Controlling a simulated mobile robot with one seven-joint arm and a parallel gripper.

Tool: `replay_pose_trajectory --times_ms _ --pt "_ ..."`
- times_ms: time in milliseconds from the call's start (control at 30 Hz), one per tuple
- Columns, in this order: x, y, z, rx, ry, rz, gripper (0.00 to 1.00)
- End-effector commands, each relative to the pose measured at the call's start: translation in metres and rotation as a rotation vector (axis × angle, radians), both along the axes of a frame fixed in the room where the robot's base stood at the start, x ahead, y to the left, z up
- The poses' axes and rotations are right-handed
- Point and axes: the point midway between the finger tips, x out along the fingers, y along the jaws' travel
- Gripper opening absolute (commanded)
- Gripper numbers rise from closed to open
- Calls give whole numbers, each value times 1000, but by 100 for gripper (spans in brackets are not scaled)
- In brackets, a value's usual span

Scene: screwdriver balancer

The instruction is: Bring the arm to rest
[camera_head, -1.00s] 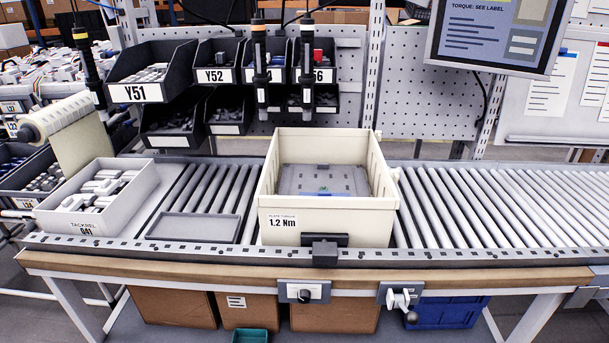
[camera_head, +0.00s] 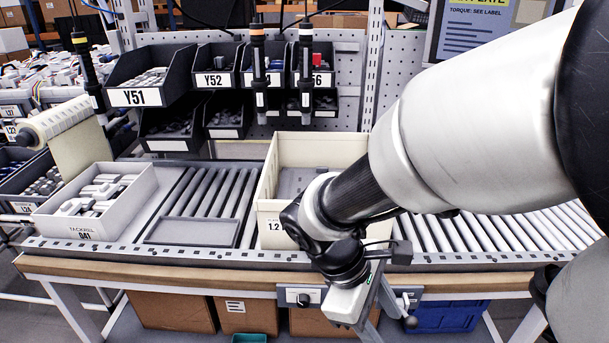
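My arm reaches in from the right of the head view and bends downward at the wrist. My gripper (camera_head: 352,296) hangs in front of the conveyor's front edge, near the front right of the cream tote (camera_head: 268,205). Its fingertips are not clear from this angle, so I cannot tell whether it is open or shut. No held object can be made out. The tote stands on the rollers with a grey plate (camera_head: 292,180) inside. My arm hides the tote's right side and much of its label.
Two screwdrivers (camera_head: 259,70) (camera_head: 306,70) hang above the tote before dark bins (camera_head: 155,75). A white box of parts (camera_head: 95,203) and a grey tray (camera_head: 190,231) sit to the left. The roller conveyor (camera_head: 480,235) right of the tote is clear. A screen (camera_head: 475,30) hangs upper right.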

Motion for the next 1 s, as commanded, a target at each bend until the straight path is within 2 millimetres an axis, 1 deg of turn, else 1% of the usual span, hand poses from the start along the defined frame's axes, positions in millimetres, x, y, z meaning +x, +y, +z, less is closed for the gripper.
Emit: replay_pose_trajectory --times_ms 33,200,300,500,667,700,867,1000 --pt "-2 -3 15 79 -86 -113 47" --pt "-8 -5 55 309 -332 -453 47" --pt "-10 -6 75 411 -443 -596 47" --pt "-14 -8 108 568 -622 -805 47" --pt "-17 -10 133 679 -751 -941 47" --pt "-16 -9 151 677 -742 -938 47" --pt "-16 -8 184 673 -736 -932 47" --pt "-16 -8 218 672 -734 -931 47"
